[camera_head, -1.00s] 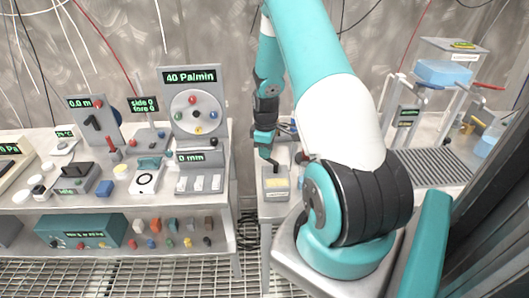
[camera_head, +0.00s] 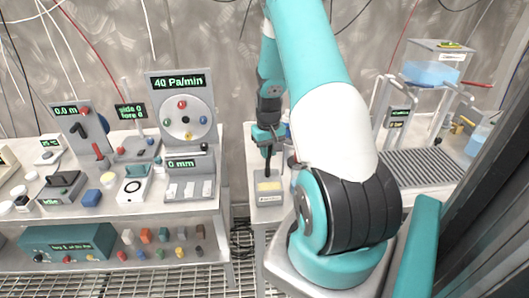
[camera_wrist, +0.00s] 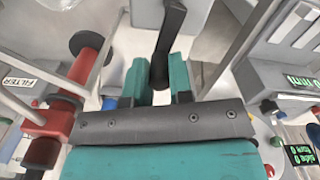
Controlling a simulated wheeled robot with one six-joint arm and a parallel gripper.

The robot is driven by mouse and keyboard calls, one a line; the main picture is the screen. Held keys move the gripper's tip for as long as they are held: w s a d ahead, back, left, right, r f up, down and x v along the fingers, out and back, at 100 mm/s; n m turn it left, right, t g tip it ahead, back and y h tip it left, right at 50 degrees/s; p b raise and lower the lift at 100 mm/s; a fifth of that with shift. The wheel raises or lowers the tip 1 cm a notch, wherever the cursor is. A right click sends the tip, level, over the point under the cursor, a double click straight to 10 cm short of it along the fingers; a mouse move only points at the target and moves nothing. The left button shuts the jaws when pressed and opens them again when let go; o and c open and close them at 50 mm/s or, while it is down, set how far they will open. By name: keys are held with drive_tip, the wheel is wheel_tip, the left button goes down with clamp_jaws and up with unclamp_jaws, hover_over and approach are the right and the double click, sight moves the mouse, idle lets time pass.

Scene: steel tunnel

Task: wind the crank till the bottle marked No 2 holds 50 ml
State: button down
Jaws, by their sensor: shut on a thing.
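My gripper (camera_wrist: 162,82) is shut on a dark bar-shaped handle (camera_wrist: 170,28) in the wrist view, with its teal fingers on either side. I cannot tell from this whether the handle is the crank. In the head view my gripper (camera_head: 266,143) points down above the narrow middle table, with a dark piece below it. No bottle marked No 2 can be read in either view.
The left bench holds panels, including a "40 Pa/min" display (camera_head: 180,82). A red piece with a dark disc (camera_wrist: 78,80) and a "FILTER" label (camera_wrist: 22,77) are close by at the wrist view's left.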

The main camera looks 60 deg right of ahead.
drive_tip(key=shift+s+d+m+b, duration=0.1)
drive_tip(key=shift+s+m, duration=0.2)
drive_tip(key=shift+m, duration=0.55)
drive_tip(key=shift+s+d+m+b, duration=0.15)
drive_tip(key=shift+s+m, duration=0.2)
drive_tip(key=shift+m, duration=0.55)
drive_tip(key=shift+s+d+m+b, duration=0.1)
drive_tip(key=shift+s+m, duration=0.2)
drive_tip(key=shift+m, duration=0.55)
drive_tip(key=c, duration=1)
unclamp_jaws()
drive_tip(key=shift+s, duration=0.15)
